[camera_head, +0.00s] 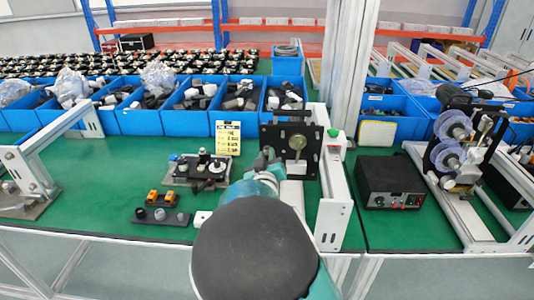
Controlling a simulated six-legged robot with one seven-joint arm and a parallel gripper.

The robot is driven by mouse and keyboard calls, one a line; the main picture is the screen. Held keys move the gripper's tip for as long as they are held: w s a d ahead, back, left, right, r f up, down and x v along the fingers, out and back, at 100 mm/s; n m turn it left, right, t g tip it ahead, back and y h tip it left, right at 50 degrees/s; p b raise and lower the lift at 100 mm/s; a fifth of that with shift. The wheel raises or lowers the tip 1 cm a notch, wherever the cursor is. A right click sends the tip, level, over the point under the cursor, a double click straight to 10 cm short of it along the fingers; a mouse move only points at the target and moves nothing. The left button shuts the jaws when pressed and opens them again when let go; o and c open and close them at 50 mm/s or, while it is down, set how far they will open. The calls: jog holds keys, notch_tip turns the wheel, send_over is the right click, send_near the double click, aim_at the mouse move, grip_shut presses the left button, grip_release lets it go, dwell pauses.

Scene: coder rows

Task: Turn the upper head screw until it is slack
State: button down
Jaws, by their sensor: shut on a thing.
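A black square head plate (310,165) stands upright on the bench beside a white frame post, with a brass-coloured disc and stem (297,142) on its face. My gripper (268,158) is small in the picture, at the left edge of this plate, beyond my dark rounded arm link. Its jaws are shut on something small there. My arm hides part of the jaws and the lower left of the plate. I cannot make out the upper head screw, or tell whether it is what the jaws hold.
Blue bins (160,122) line the back. A black control box (391,185) and a reel machine (455,150) stand right.

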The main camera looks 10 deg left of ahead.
jog(key=c, duration=1.4)
grip_release()
jog(key=shift+c, duration=0.2)
jog(key=m, duration=0.9)
jog(key=shift+m, duration=0.4)
